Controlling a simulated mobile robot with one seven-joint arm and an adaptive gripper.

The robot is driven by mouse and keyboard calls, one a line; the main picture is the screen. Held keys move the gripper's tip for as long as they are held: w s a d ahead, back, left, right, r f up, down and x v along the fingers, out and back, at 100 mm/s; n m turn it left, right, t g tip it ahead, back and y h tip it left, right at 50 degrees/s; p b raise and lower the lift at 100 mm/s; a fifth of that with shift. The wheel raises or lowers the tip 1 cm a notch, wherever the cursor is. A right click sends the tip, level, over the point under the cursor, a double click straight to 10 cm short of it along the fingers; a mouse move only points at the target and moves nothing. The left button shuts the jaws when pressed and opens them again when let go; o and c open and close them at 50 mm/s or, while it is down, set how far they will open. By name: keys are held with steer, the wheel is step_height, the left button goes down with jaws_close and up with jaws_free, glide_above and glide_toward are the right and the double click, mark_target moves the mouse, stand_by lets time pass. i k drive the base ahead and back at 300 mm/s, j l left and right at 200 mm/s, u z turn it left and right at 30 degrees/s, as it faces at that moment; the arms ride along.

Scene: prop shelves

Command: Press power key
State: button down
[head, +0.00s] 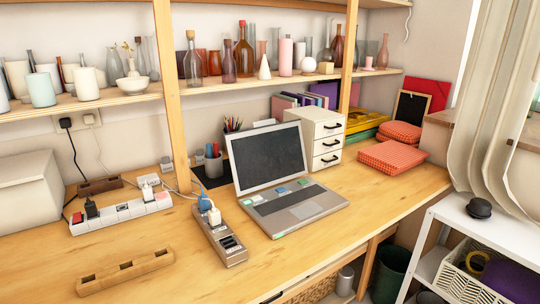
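An open grey laptop (315,208) stands on the wooden desk near the middle of the head view, its dark screen (267,158) tilted back. Small coloured stickers or notes lie across its keyboard area. A single power key cannot be made out at this size. A metal-grey power strip (233,252) lies just left of the laptop, with white and blue plugs at its far end. A white power strip (125,211) with plugs lies farther left. No part of my gripper is in view.
A wooden block with hollows (125,273) lies at the desk's front left. A white box (27,193) stands at the left. A pencil cup (214,164) and a drawer unit (318,139) stand behind the laptop. Red patterned cloths (393,157) lie at right. Bottles and vases fill the shelf above.

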mark_target(254, 198)
steer(key=l+u, duration=0.2)
steer(key=u, duration=0.55)
steer(key=l+u, duration=0.35)
steer(key=l, duration=0.25)
steer(key=k+l+u, duration=0.1)
steer(key=l+u, duration=0.25)
steer(key=l, duration=0.2)
steer(key=k+l, duration=0.1)
steer(key=l, duration=0.25)
steer(key=k+l, duration=0.1)
steer(key=l, duration=0.25)
steer(key=k+l+u, duration=0.1)
steer(key=l, duration=0.25)
